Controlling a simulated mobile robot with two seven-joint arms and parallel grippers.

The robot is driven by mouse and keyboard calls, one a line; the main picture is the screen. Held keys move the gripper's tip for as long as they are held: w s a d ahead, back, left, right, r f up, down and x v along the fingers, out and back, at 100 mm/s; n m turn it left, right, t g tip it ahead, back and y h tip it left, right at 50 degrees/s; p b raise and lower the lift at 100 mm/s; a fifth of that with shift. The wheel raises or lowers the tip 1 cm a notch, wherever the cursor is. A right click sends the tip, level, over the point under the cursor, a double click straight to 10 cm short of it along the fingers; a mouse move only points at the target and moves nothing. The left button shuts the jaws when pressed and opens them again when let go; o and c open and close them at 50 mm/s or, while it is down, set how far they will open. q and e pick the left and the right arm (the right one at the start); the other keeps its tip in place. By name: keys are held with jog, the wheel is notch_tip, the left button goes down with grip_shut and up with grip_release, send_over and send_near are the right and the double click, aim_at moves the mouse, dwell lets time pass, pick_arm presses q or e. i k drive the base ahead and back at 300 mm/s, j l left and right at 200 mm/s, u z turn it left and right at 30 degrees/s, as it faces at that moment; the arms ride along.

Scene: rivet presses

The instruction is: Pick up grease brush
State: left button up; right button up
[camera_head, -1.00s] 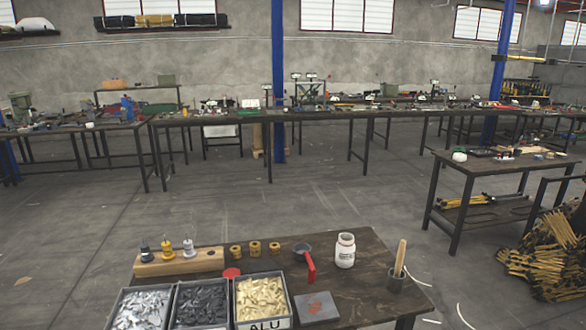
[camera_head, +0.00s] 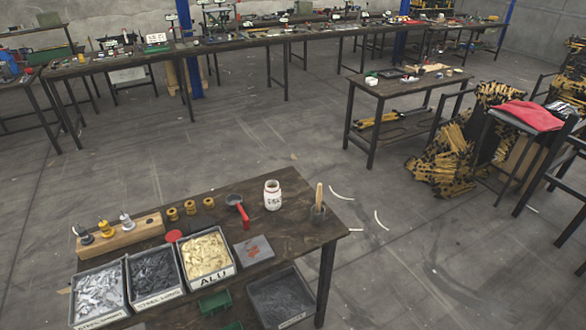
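The grease brush (camera_head: 319,195) shows as a light wooden handle. It stands upright, leaning slightly, in a small dark grey cup (camera_head: 318,213) near the right corner of the near table (camera_head: 290,184). Its lower end is hidden inside the cup. A white jar (camera_head: 272,195) with a label stands to the left of the cup. Neither of my grippers is in view.
Bins of steel and aluminium rivets (camera_head: 206,256) fill the table's front, with another dark bin (camera_head: 281,298) at front right.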

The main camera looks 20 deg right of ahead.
aim_at(320, 193)
jog(key=z, duration=3.05)
jog(key=u, duration=2.2)
jog(key=i+l+u, duration=0.3)
jog(key=u, duration=0.2)
jog(key=i+l+u, duration=0.35)
jog(key=u, duration=0.15)
jog(key=l, duration=0.1)
